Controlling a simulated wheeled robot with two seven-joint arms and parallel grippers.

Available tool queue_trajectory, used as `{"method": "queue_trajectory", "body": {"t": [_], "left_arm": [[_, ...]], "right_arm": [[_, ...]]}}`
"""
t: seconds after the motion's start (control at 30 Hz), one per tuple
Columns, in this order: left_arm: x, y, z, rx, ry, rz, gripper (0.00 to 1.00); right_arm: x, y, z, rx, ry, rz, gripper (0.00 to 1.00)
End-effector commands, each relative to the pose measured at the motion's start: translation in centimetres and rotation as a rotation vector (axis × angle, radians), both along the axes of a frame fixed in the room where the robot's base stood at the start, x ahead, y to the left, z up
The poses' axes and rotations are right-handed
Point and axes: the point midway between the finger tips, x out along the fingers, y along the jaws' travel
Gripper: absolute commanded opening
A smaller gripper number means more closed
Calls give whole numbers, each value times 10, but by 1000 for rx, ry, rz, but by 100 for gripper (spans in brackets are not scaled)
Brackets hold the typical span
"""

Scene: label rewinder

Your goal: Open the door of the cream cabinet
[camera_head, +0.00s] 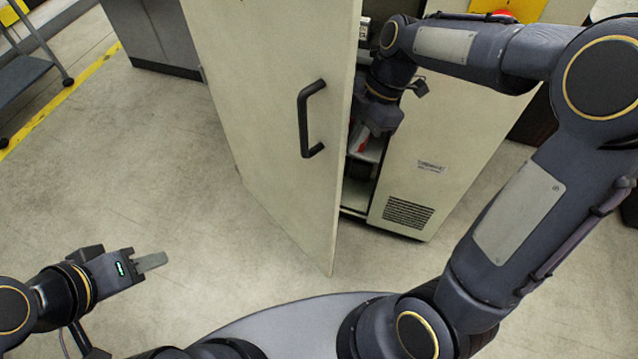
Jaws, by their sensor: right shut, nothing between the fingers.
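The cream cabinet (433,165) stands ahead with its door (248,95) partly open, swung out toward me. The black bar handle (304,118) is on the door's outer face, near its free edge. My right gripper (357,143) is at the gap between the door's free edge and the cabinet body, on the inner side of the door and away from the handle. It is shut and empty; its fingertips are partly hidden by the door edge. My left gripper (150,262) is low at the left, over bare floor, apart from the door; its finger spacing is unclear.
Inside the cabinet, a shelf and some contents show through the gap, mostly hidden. A grey cabinet (153,35) stands behind at the upper left. A grey cart (25,72) stands at the far left beside a yellow floor line. The floor left of the door is clear.

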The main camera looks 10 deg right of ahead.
Motion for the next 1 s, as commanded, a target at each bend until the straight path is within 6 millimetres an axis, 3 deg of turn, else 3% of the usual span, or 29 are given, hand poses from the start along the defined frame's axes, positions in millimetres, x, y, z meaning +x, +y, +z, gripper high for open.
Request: {"method": "queue_trajectory", "body": {"t": [0.1,0.27,0.7,1.0], "left_arm": [[0,0,-2,0,0,0,36],[0,0,-2,0,0,0,36],[0,0,0,0,0,0,36],[0,0,11,0,0,0,36]], "right_arm": [[10,5,-11,-1,-8,111,0],[9,9,-23,1,-10,139,0],[-4,40,-105,0,-5,136,0],[-15,74,-104,-1,-11,136,0]]}}
